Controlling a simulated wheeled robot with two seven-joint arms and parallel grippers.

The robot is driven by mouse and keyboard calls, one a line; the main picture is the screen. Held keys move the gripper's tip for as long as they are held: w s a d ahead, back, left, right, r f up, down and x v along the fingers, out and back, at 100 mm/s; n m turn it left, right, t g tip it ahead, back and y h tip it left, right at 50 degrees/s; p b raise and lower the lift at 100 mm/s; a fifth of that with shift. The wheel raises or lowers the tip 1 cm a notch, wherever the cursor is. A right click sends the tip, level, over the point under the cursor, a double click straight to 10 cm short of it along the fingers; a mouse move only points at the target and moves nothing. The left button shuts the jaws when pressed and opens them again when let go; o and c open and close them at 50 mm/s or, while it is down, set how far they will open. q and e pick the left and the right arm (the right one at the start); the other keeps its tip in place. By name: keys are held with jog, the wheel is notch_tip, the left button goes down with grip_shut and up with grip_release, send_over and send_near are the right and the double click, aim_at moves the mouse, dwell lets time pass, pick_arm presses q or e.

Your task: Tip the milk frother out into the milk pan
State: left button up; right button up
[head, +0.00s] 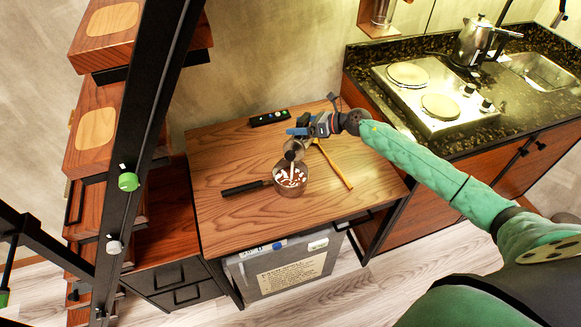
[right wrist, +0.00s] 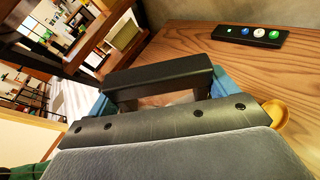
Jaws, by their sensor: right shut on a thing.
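The milk frother (head: 293,148) is a small metal jug, tipped over with its mouth down above the milk pan. My right gripper (head: 306,129) is shut on its black handle, which also shows in the right wrist view (right wrist: 155,77) between the blue fingers. The milk pan (head: 279,188) is copper-brown, with a black handle (head: 244,188) pointing left, and stands on the wooden table. White contents show in the pan, and a thin white streak runs from the frother's mouth down to them. The frother's inside is hidden. My left gripper is not in view.
A yellow wooden stick-like utensil (head: 335,167) lies right of the pan on the table (head: 225,150). A black remote-like strip with coloured buttons (head: 269,118) lies behind. The counter with hotplates (head: 440,106) and a kettle (head: 474,45) is at right. The table's left part is clear.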

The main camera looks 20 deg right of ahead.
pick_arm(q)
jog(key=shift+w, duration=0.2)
pick_arm(e)
jog(key=shift+s+a+r, duration=0.1)
jog(key=shift+s+r, duration=0.05)
jog(key=shift+s+a, duration=0.1)
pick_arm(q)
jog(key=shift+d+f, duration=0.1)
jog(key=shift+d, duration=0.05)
pick_arm(e)
jog(key=shift+r, duration=0.1)
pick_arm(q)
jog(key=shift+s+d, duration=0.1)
pick_arm(e)
jog(key=shift+s+a, duration=0.15)
